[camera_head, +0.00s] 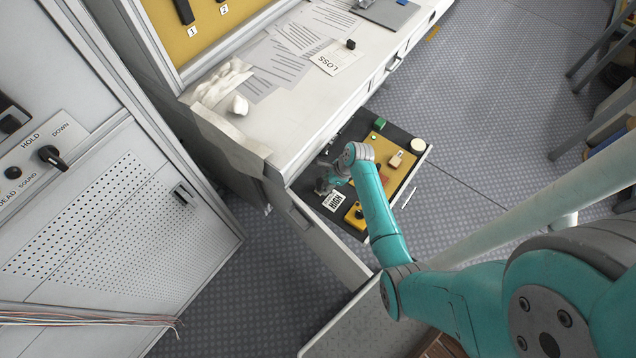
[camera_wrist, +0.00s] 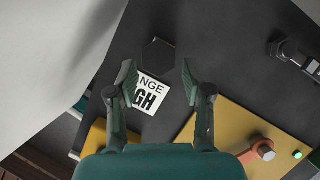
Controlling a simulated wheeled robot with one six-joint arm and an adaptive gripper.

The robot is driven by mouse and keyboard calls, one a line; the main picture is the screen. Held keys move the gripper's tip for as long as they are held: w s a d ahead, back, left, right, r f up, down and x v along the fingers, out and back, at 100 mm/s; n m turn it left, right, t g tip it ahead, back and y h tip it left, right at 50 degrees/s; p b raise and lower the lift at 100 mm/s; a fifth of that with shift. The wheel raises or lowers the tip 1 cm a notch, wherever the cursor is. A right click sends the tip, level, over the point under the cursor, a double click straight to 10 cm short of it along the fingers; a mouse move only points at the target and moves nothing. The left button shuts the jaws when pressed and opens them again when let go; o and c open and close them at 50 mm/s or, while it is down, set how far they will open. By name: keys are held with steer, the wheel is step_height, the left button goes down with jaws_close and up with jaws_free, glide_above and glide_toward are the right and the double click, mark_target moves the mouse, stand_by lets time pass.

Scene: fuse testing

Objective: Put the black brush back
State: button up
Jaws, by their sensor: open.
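My gripper (camera_wrist: 158,77) is open above the dark tray of the pulled-out drawer, with nothing between its fingertips. In the head view my gripper (camera_head: 328,184) is small and partly hidden by my wrist. A flat-looking dark hexagonal shape (camera_wrist: 158,54) lies on the tray just beyond the fingertips; I cannot tell whether it is an object or a recess. A white label reading "HIGH" (camera_head: 334,202) shows between the fingers in the wrist view (camera_wrist: 150,92). A small black block (camera_head: 351,44) sits on the desk by the "LOSS" card. I cannot tell which thing is the black brush.
The open drawer holds a yellow panel (camera_wrist: 235,125) with a green light (camera_wrist: 297,154). A dark metallic part (camera_wrist: 290,53) lies at the tray's right. The white desktop (camera_head: 285,122) carries papers and crumpled cloth (camera_head: 220,82). A grey cabinet (camera_head: 90,215) stands at left.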

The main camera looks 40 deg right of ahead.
steer(key=s+d, duration=0.6)
steer(key=s, duration=0.1)
stand_by(0.6)
